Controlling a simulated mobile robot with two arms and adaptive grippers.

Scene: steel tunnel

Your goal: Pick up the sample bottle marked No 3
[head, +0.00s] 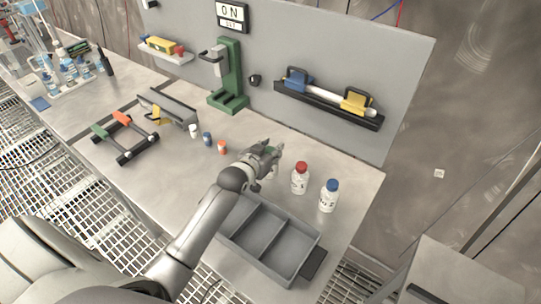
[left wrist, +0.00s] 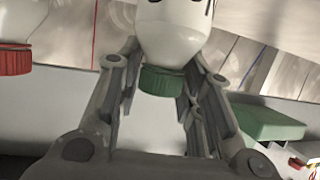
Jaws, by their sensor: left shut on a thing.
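My left gripper (head: 268,158) is at the right part of the bench, just left of the red-capped bottle. In the left wrist view its fingers are on either side of a white bottle (left wrist: 175,38) with a green cap (left wrist: 163,82), and it is shut on that bottle at the neck. In the head view the gripper mostly hides this bottle, and its number cannot be read. A red-capped white bottle (head: 300,182) and a blue-capped white bottle (head: 328,199) stand upright to the right. Their labels are too small to read surely. My right gripper is out of view.
A grey divided tray (head: 307,255), empty, lies in front of the bottles. Small capped vials (head: 208,139) stand to the left. A green stand (head: 228,98) rises at the back. A grey wall panel (head: 400,100) closes the bench's rear.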

